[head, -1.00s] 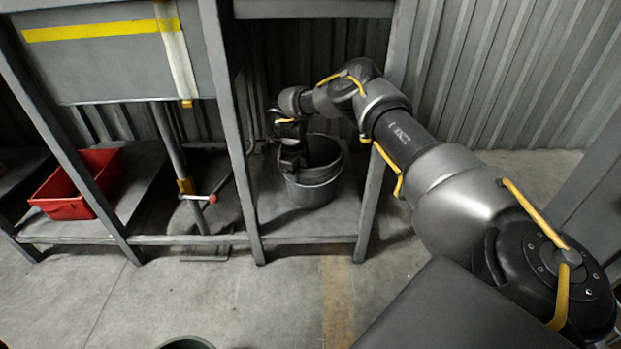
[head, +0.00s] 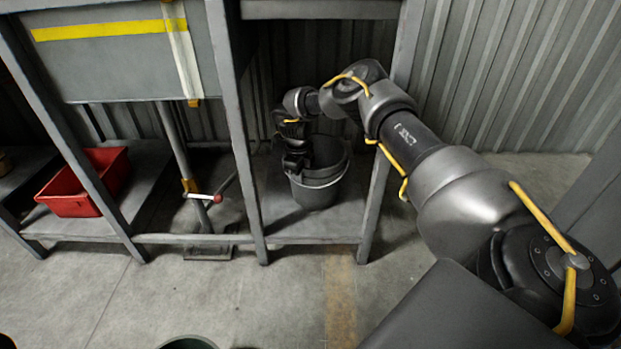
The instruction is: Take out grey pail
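The grey pail (head: 318,188) stands on the low shelf of the metal frame, between two uprights. It is dark grey with a light wire handle across its front. My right arm reaches in from the right, and my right gripper (head: 294,166) points down at the pail's left rim. The fingers are dark and small against the pail, so I cannot tell whether they are open or shut on the rim. My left gripper is not in view.
Grey uprights (head: 375,190) and (head: 243,150) flank the pail's bay. A red bin (head: 75,200) sits on the shelf at left. A crank handle (head: 215,198) hangs between them. A green round rim (head: 188,343) shows at the bottom edge.

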